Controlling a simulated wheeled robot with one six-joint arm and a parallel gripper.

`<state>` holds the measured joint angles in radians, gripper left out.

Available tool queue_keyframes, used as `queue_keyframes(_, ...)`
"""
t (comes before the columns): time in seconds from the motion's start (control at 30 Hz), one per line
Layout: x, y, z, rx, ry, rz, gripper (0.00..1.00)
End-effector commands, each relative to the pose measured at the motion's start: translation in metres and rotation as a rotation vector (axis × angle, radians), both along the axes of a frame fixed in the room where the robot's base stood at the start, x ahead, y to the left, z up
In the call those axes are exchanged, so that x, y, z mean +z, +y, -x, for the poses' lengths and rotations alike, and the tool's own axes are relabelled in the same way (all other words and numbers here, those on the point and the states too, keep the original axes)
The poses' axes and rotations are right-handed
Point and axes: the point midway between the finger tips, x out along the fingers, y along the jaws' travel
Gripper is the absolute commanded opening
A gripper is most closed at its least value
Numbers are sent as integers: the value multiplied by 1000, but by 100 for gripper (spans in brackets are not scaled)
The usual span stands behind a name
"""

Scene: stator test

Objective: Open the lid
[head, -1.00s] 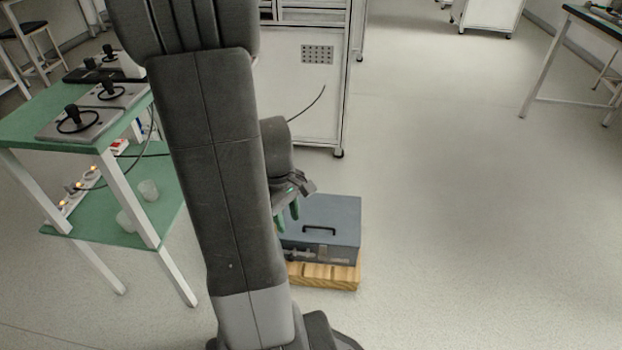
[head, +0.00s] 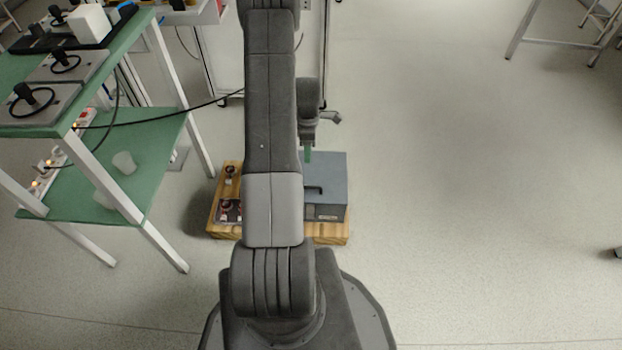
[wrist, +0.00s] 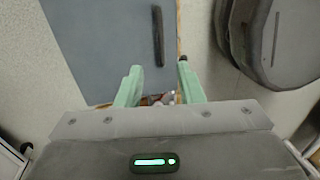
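The lid (head: 334,175) is the grey-blue top of a metal box, with a dark handle (head: 314,189) on it. The box stands on a wooden pallet (head: 330,232) on the floor; my arm hides its left part. In the wrist view the lid (wrist: 100,40) lies flat beyond my fingers, and its handle (wrist: 158,36) runs away from them. My gripper (wrist: 158,82) has its two green fingers apart with nothing between them. In the head view only a green finger of it shows, above the lid's far left side.
A device with a red-and-dark face (head: 230,208) sits on the pallet's left part. A green two-level table (head: 150,140) with appliances stands at the left.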

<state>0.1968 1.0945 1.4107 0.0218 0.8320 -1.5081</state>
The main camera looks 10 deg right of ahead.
Motion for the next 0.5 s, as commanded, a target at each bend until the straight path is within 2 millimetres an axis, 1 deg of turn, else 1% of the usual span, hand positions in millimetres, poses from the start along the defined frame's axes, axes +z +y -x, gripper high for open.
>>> queue_keyframes(0.17, -28, 2, 6, -1, 4, -1, 34)
queue_keyframes(0.3, -59, 3, 12, -1, 4, 0, 34)
queue_keyframes(0.5, -99, 6, 20, -1, 3, 0, 34)
